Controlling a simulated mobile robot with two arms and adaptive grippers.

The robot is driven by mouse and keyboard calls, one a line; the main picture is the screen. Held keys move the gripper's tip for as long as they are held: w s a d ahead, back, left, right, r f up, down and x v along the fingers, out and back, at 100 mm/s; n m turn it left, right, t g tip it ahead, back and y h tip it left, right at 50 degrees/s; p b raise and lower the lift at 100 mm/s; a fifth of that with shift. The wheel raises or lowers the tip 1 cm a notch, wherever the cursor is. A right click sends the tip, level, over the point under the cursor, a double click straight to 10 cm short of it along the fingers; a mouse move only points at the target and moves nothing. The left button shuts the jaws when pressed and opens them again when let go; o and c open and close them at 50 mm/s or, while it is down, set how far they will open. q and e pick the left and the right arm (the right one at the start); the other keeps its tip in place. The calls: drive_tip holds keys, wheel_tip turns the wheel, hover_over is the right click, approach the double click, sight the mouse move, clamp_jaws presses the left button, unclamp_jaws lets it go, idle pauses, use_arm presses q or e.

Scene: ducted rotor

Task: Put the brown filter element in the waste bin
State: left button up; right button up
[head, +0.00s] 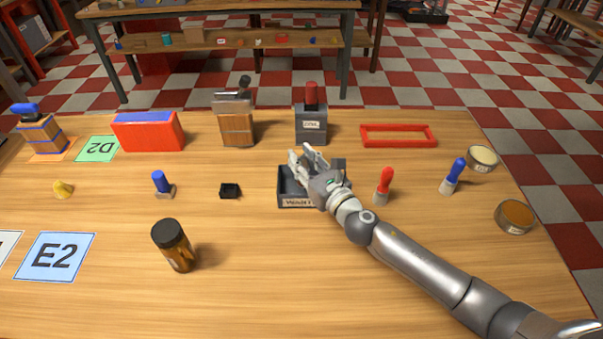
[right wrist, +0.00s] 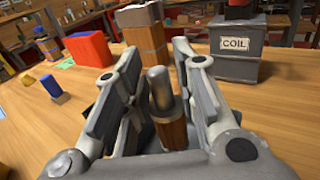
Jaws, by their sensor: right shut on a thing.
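My right gripper (head: 304,157) is over the grey bin (head: 287,187), whose front label is partly covered by my arm and seems to read WASTE. In the right wrist view the fingers stand on both sides of a brown piece (right wrist: 174,131) with a rounded grey top, which looks like the filter element. The gripper is shut on it, and it stands roughly upright between the fingers. In the head view my gripper hides the piece, so its height over the bin floor cannot be told. My left gripper is out of view.
A grey COIL box (head: 312,125) stands behind the bin, with a wooden block (head: 237,130) to its left. A red-handled tool (head: 384,183) stands right of the bin, and a small black tray (head: 230,191) lies left. A black-capped amber jar (head: 174,246) stands front left.

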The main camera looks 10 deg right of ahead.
drive_tip(key=shift+w+f, duration=0.5)
drive_tip(key=shift+f, duration=0.15)
drive_tip(key=f+b, duration=0.2)
drive_tip(key=f, duration=0.1)
drive_tip(key=shift+w+f, duration=0.2)
drive_tip(key=shift+f, duration=0.2)
drive_tip(key=o, duration=1)
drive_tip(key=shift+r, duration=0.1)
